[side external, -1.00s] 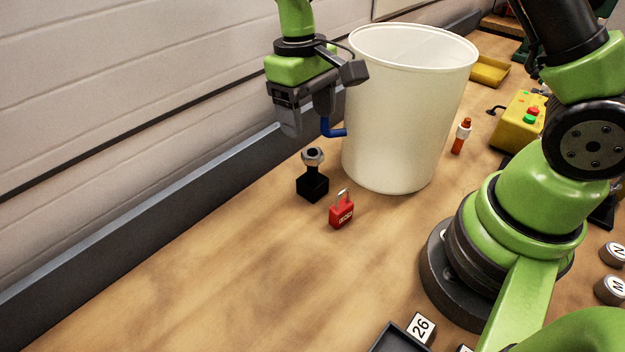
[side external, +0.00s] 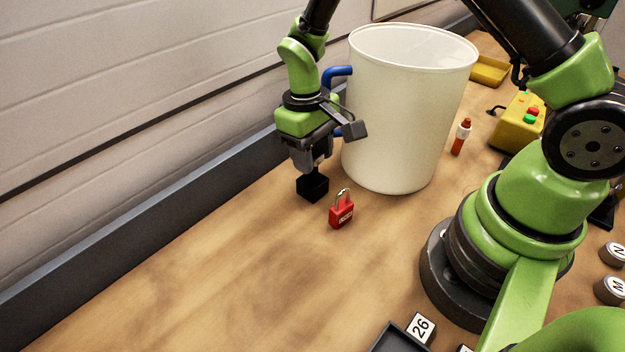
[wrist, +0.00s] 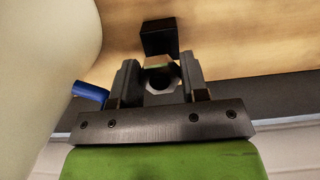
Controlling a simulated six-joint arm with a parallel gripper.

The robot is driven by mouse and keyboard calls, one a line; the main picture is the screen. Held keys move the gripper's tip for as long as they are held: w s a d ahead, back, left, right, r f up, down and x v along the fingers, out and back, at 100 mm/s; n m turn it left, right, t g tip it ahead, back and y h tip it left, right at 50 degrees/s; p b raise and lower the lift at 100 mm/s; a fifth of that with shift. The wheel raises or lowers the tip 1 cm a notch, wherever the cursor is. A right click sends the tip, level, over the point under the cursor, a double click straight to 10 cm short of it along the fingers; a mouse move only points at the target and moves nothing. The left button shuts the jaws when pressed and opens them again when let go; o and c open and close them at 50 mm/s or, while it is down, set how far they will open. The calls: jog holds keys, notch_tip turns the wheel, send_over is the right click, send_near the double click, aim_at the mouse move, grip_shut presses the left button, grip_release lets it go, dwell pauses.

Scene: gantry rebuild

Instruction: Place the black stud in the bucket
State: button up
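The black stud (side external: 313,187) stands upright on the wooden table, a black square block with a silver hex nut on top. In the side view the nut is mostly hidden by my gripper (side external: 316,165), which points down over it. In the wrist view my gripper (wrist: 160,78) has its two fingers on either side of the nut, with the black block (wrist: 159,37) beyond. I cannot tell whether the fingers press on the nut. The tall white bucket (side external: 405,120) stands just right of my gripper, its rim well above the fingertips. Its wall also fills the wrist view's left edge (wrist: 40,75).
A red padlock (side external: 341,212) stands close to the stud's right. The front left table is clear.

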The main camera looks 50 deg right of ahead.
grip_shut()
jog(key=shift+r, duration=0.15)
